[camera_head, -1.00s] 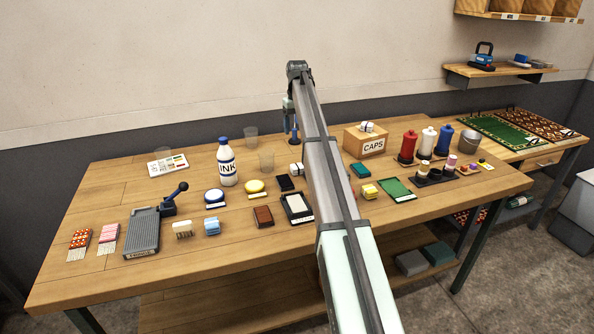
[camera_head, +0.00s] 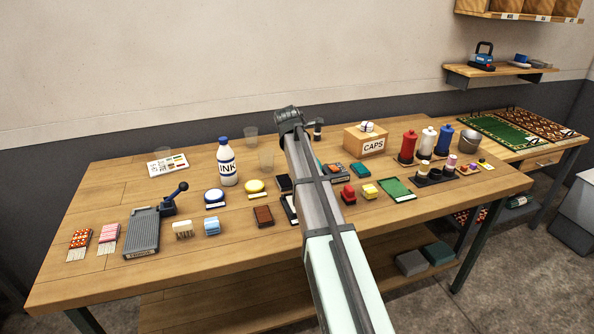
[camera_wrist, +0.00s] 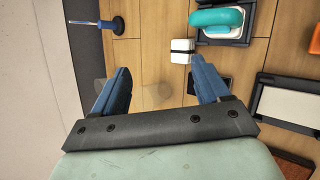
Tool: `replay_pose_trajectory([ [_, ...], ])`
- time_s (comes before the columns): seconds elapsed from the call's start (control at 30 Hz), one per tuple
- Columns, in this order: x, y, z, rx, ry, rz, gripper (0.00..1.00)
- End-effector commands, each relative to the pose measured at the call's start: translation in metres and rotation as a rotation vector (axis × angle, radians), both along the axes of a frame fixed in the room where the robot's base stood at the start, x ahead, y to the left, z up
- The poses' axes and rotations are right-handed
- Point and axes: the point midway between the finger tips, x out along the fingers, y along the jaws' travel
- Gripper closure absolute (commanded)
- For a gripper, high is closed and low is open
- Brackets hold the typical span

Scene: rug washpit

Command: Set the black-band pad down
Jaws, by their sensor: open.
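A white block with a black band (camera_wrist: 182,51) lies on the table in the wrist view, just beyond the tip of my right-hand finger; it looks like the black-band pad. My gripper (camera_wrist: 160,67) is open, its two blue fingers wide apart, with nothing held between them. The block is clear of the gap between the fingers, nearer the right one. In the head view my arm hides this block and most of my gripper. A similar small white block with dark marks (camera_head: 367,127) sits on top of the CAPS box (camera_head: 366,143).
A teal item (camera_wrist: 215,20) sits on a dark-edged tray at the right. A faint clear glass (camera_wrist: 150,95) shows between the fingers. The ink bottle (camera_head: 227,165) stands left of my arm.

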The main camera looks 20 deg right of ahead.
Motion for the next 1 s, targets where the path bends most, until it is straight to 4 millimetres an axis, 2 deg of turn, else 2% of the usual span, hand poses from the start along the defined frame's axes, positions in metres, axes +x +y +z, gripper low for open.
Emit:
replay_pose_trajectory([
  [0.03,-0.013,0.004,-0.001,-0.075,-0.005,0.073,0.25],
  [0.1,-0.021,0.008,0.002,-0.195,-0.010,0.183,0.25],
  [0.4,-0.043,0.023,0.016,-0.585,-0.008,0.484,0.25],
  [0.8,-0.065,0.038,0.027,-0.904,0.010,0.679,0.25],
  [1.0,-0.063,0.038,0.004,-0.910,0.012,0.684,0.25],
])
